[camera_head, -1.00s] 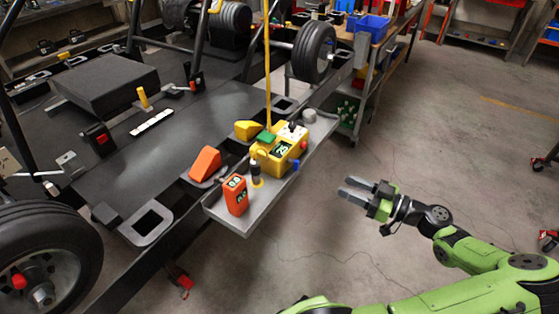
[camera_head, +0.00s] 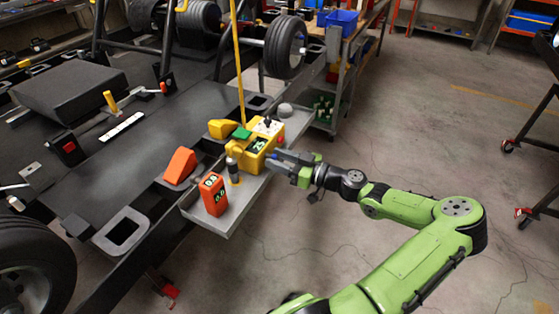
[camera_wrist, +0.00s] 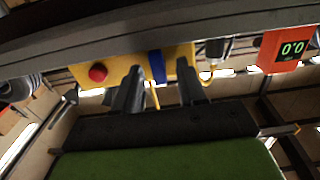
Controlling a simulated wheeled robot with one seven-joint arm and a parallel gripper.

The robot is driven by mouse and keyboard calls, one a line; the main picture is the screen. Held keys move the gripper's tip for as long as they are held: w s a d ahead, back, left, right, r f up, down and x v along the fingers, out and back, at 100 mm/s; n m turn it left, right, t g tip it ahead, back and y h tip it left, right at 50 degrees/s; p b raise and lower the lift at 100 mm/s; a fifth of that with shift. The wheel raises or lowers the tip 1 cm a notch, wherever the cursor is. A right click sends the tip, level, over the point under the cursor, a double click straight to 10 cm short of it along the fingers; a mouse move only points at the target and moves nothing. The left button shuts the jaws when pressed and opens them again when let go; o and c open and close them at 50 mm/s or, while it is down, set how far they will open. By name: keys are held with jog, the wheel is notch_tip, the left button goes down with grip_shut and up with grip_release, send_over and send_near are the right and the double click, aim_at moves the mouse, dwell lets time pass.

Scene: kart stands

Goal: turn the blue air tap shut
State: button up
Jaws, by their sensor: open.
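The yellow box (camera_head: 240,156) with dials and a green display sits on the grey side tray (camera_head: 238,207). The blue air tap (camera_wrist: 157,66) shows in the wrist view as a blue bar against the yellow box (camera_wrist: 181,54). My gripper (camera_head: 276,160) reaches the box's right side from the right. In the wrist view my gripper (camera_wrist: 160,88) is open, with one finger on each side of the tap and a visible gap to each. In the head view the gripper largely hides the tap. I cannot tell whether the tap is turned.
A red button (camera_wrist: 98,73) is beside one finger in the wrist view. An orange device (camera_head: 214,194) with a display stands near the tray's front end. An orange wedge (camera_head: 180,166) is left of the tray.

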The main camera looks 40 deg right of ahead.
grip_shut()
jog(key=shift+m, duration=0.4)
jog(key=shift+m+p, duration=4.95)
jog(key=shift+m, duration=3.65)
grip_release()
